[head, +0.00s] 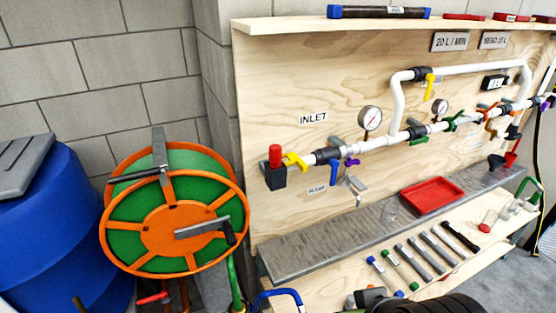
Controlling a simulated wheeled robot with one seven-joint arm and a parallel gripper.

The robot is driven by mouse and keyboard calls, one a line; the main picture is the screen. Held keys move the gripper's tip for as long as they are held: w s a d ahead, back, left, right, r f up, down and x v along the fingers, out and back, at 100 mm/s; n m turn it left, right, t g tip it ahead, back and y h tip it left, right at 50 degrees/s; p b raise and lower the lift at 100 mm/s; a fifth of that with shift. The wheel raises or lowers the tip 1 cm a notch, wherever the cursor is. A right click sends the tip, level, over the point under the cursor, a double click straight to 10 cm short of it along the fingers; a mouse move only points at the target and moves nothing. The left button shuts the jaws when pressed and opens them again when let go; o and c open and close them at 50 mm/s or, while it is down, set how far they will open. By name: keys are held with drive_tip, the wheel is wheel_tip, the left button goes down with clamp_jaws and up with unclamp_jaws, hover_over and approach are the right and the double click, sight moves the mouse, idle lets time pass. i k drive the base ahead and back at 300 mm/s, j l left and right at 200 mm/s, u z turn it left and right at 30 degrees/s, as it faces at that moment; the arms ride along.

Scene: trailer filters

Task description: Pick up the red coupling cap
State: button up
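A red cap-like cylinder (275,155) stands upright on a black block (273,178) at the left end of the white pipe, by the INLET label. It looks like the red coupling cap, but I cannot be sure. Another small red piece (485,227) sits at the lower end of a clear cylinder on the lower shelf at right. I cannot make out my gripper in the head view. Dark shapes at the bottom edge are cut off, and I cannot tell what they are.
An orange-green hose reel (172,225) and a blue barrel (48,235) stand at left. A yellow-handled valve (294,162) is close beside the red cylinder. A red tray (432,195) lies on the grey ledge (330,240). Several tools lie on the lower shelf (462,277).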

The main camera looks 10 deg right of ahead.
sight(276, 152)
drive_tip(key=i+j+u, duration=0.1)
drive_tip(key=u, duration=0.25)
drive_tip(key=i+j+u, duration=0.15)
drive_tip(key=j+u, duration=0.2)
drive_tip(key=i+j+u, duration=0.1)
drive_tip(key=u, duration=0.3)
